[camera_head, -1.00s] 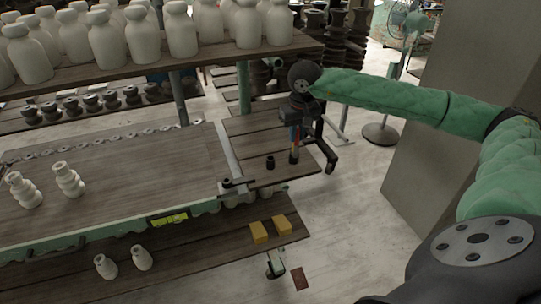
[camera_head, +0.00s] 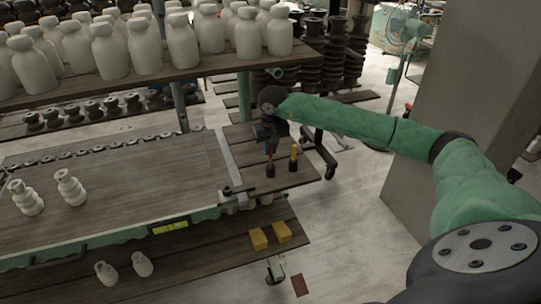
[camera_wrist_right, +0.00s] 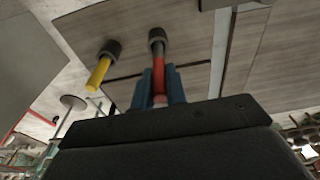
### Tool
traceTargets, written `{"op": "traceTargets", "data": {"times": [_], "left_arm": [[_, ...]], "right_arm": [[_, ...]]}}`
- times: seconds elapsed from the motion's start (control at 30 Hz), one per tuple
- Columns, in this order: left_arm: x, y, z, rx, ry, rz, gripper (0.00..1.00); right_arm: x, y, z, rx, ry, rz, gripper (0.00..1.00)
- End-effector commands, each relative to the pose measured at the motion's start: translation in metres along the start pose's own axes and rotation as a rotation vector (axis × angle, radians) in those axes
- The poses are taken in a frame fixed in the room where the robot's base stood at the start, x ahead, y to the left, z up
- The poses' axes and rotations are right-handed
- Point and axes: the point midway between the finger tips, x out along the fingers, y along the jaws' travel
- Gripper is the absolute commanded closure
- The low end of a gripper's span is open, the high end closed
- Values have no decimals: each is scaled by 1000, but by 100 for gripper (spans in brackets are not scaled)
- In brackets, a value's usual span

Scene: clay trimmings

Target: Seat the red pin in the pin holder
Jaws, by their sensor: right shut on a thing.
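The red pin (camera_head: 270,156) is upright between the blue fingers of my right gripper (camera_head: 268,147), which is shut on it. Below it stands a black pin holder (camera_head: 270,171) on the wooden side table. In the right wrist view the red pin (camera_wrist_right: 158,75) runs from between the fingers (camera_wrist_right: 159,92) to the mouth of the black holder (camera_wrist_right: 157,38). It lines up with the holder and appears to meet it; I cannot tell how deep its end is. My left gripper is not in view.
A yellow pin (camera_head: 294,153) stands in a second black holder (camera_head: 294,168) just right of the red pin. The side table (camera_head: 245,145) is otherwise mostly clear. A long bench (camera_head: 130,180) lies left, and a shelf of white bottles (camera_head: 200,65) stands behind.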

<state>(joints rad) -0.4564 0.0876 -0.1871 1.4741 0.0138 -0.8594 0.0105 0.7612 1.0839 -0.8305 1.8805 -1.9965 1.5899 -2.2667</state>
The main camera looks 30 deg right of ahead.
Motion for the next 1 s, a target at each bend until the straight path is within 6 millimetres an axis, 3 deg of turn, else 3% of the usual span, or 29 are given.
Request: {"op": "traceTargets", "data": {"times": [0.23,0.8,0.83,0.9,1.0], "left_arm": [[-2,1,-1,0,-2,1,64],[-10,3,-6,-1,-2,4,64],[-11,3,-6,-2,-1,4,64],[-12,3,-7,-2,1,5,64],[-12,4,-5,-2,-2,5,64]], "right_arm": [[31,1,4,1,-1,1,100],[35,0,5,1,0,1,100],[35,0,5,1,0,1,82],[35,0,5,1,0,1,68],[35,0,5,1,0,1,64]]}}
